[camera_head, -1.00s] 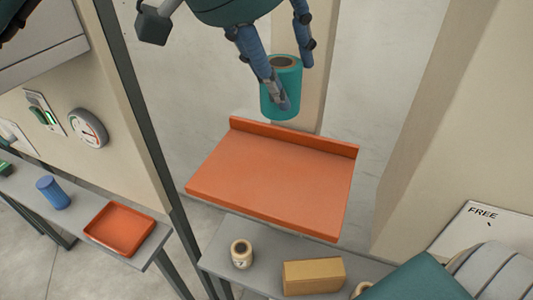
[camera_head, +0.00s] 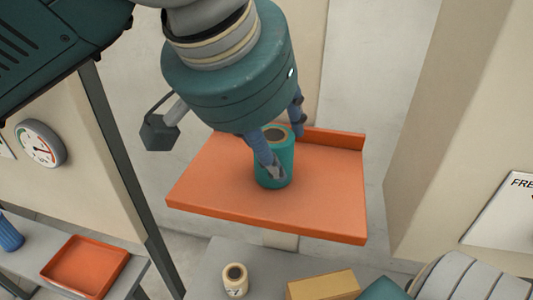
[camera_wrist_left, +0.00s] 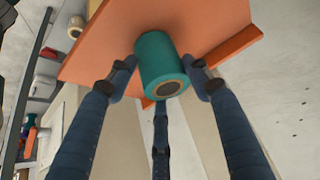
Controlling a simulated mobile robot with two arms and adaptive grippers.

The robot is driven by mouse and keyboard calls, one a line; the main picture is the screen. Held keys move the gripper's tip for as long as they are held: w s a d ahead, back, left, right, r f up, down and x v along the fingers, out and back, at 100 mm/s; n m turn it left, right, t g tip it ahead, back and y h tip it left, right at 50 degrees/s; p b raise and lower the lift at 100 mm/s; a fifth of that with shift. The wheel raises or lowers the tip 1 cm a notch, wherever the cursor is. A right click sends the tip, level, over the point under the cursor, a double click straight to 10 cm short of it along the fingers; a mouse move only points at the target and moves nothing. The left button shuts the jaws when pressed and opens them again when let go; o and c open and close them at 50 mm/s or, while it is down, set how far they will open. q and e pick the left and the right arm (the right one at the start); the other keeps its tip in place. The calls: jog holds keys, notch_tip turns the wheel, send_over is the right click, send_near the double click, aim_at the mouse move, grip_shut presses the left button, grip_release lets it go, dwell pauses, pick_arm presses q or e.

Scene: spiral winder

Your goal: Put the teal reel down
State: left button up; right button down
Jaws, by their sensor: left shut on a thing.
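The teal reel (camera_head: 283,165) is a short upright cylinder with a brown core, over the middle of the orange shelf (camera_head: 215,190). My left gripper (camera_head: 280,158) comes down from above with its fingers around the reel and is shut on it. In the left wrist view the reel (camera_wrist_left: 158,60) sits between the blue fingers, with the orange shelf (camera_wrist_left: 100,45) behind it. The reel's lower end looks at or very near the shelf surface; I cannot tell whether it touches. My right gripper is not clearly in view.
The shelf has a raised back lip (camera_head: 335,138) and bare room around the reel. Below it, a grey bench holds a cream roll (camera_head: 235,280) and a tan box (camera_head: 323,285). At left are an orange tray (camera_head: 85,265), a blue cylinder (camera_head: 10,235) and a wall gauge (camera_head: 40,143).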

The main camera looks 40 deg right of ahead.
pick_arm(q)
jog(key=shift+w+d+f, duration=0.1)
jog(key=shift+w+f, duration=0.1)
jog(key=shift+w, duration=0.25)
jog(key=o, duration=1)
jog(key=shift+o, duration=1.1)
jog(key=shift+s, duration=0.3)
jog(key=shift+s+r, duration=0.1)
jog(key=shift+r, duration=0.1)
jog(key=b+v, duration=0.2)
jog(key=v, duration=1)
pick_arm(e)
jog(key=shift+w+d+f, duration=0.1)
jog(key=shift+w+f, duration=0.25)
jog(key=shift+f, duration=0.4)
jog(key=shift+w+d+f, duration=0.1)
jog(key=shift+w+f, duration=0.2)
jog(key=shift+f, duration=0.45)
